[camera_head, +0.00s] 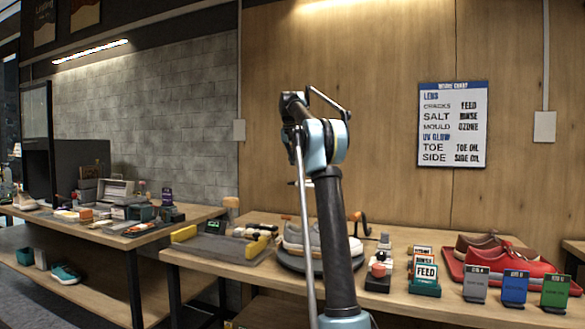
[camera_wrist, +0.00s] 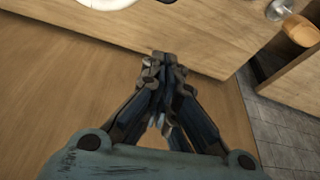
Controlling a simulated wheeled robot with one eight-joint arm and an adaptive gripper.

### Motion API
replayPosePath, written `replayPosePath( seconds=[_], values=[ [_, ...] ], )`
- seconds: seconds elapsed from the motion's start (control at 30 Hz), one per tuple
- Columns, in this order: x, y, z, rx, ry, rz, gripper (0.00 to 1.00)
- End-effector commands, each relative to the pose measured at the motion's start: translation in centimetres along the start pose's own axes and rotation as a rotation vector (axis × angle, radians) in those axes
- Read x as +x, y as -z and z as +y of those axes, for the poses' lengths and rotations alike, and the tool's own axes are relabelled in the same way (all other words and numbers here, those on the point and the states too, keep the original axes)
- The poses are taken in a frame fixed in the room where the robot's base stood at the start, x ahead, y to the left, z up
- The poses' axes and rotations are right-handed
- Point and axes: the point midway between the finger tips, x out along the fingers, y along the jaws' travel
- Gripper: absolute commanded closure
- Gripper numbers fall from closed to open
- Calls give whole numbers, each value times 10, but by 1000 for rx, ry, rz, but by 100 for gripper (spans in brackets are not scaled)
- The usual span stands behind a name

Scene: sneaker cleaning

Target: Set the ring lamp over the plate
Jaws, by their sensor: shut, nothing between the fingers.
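My gripper (camera_wrist: 160,62) is shut and empty in the wrist view, with its fingertips together near the front edge of a wooden bench. In the head view my arm hides it. The dark round plate (camera_head: 290,262) is on the middle bench, with a grey sneaker (camera_head: 297,238) on it. My arm covers part of both. A dark curved stem with an orange piece (camera_head: 359,217) shows behind the plate; it may be part of the ring lamp, but I cannot tell. A white rounded thing (camera_wrist: 105,3) is cut off at the top of the wrist view; I cannot identify it.
A dark tray with yellow ends (camera_head: 222,246) is left of the plate. A FEED block (camera_head: 425,276), several upright cards (camera_head: 515,288) and red shoes on a red tray (camera_head: 455,268) are to the right. A wall chart (camera_head: 452,124) hangs behind. Another bench is at left.

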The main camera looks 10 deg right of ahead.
Motion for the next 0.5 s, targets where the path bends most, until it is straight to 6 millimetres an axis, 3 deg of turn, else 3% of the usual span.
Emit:
replayPosePath(
  seconds=[0.5],
  values=[
    [86,-3,0,-1,1,0,100]
  ],
)
